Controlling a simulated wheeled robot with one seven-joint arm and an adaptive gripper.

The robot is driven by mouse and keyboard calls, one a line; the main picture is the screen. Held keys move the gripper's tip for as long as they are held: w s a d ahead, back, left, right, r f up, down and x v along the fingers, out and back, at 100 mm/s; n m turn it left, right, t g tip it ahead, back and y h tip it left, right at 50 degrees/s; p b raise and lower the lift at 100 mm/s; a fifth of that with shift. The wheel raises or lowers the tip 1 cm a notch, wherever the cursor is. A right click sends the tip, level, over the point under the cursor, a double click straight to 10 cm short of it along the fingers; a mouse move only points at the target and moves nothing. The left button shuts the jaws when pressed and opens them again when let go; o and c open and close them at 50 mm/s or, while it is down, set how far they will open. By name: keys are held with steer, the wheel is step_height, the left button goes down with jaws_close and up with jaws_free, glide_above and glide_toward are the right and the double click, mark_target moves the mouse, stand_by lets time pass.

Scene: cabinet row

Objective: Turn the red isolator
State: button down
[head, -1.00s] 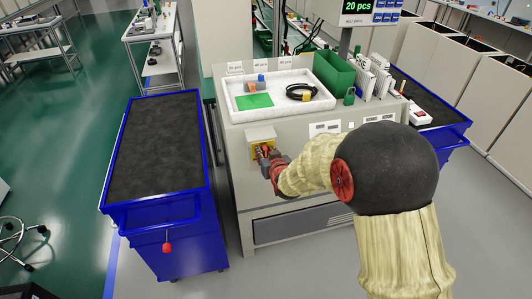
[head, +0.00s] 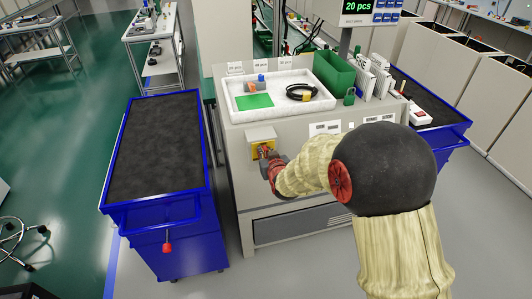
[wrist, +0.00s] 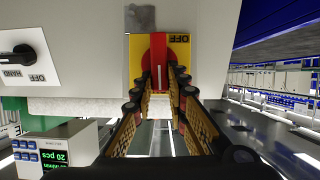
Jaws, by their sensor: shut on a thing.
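The red isolator (wrist: 158,50) is a red knob on a yellow plate (wrist: 138,45) marked OFF, which appears upside down in the wrist view. Its grip bar lies upright in that picture, with a white line along it. My gripper (wrist: 162,78) has its two fingers on either side of the bar and is shut on it. In the head view the yellow plate (head: 256,152) sits on a box at the cabinet's front left, and my gripper (head: 266,155) is against it, hiding much of the knob.
A black HAND/OFF selector knob (wrist: 20,58) is beside the isolator in the wrist view. A blue trolley (head: 165,222) stands close left of the cabinet. A white tray (head: 238,115) and a green bin (head: 334,70) are on the cabinet top.

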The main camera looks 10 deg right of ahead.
steer(key=shift+a+f+n+t+h+p, duration=0.5)
steer(key=shift+n+h+p, duration=0.6)
steer(key=shift+n, duration=1.05)
steer(key=shift+a+f+n+t+h+p, duration=0.5)
steer(key=shift+n+h+p, duration=0.6)
steer(key=shift+n, duration=1.1)
steer(key=shift+a+f+n+t+h+p, duration=0.45)
steer(key=shift+n+h+p, duration=0.65)
steer(key=shift+n, duration=1.05)
steer(key=c, duration=1.8)
jaws_free()
steer(key=shift+o, duration=0.2)
steer(key=v, duration=1.2)
